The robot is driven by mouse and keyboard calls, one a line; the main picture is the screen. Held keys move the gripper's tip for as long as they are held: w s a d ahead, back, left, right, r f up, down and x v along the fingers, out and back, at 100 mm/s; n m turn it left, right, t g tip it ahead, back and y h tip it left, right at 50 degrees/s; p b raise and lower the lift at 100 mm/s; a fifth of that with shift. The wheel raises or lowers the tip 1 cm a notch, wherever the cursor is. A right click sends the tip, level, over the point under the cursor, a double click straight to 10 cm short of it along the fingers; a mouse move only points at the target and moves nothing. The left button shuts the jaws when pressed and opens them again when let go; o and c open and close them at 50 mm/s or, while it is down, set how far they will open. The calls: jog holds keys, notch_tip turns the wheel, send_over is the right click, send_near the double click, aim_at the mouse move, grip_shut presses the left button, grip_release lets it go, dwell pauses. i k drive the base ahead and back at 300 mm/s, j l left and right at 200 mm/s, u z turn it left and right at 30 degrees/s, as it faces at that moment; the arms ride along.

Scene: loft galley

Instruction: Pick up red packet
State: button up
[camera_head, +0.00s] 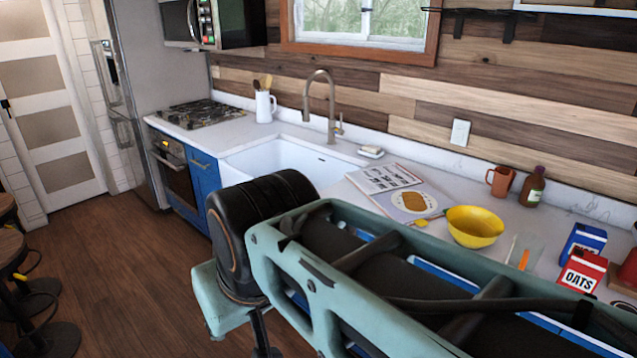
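A red packet (582,271) with a white label reading "OATS" stands upright on the right end of the pale countertop, in the head view. A blue packet (583,240) with a red and white pattern stands just behind it. My teal and black arm crosses the foreground, in front of and to the left of the red packet. My gripper's fingers do not show; only a dark part of my arm hangs down at the bottom edge.
On the countertop (470,190) are a yellow bowl (474,229), an open book (412,201), a clear glass (524,252), an orange mug (500,181) and a brown bottle (532,187). A wooden item (622,280) stands right of the packet. Stools (40,330) stand at left; the floor between is clear.

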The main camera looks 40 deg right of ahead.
aim_at(583, 271)
jog(key=l+z, duration=0.1)
jog(key=z, duration=2.4)
jog(key=i+l+z, duration=0.15)
jog(key=i+l, duration=0.55)
jog(key=i+j+u, duration=0.3)
jog(key=j, duration=0.2)
jog(key=i+j+u, duration=0.15)
jog(key=j+u, duration=0.2)
jog(key=j, duration=0.15)
jog(key=i+j+u, duration=0.3)
jog(key=j, duration=0.1)
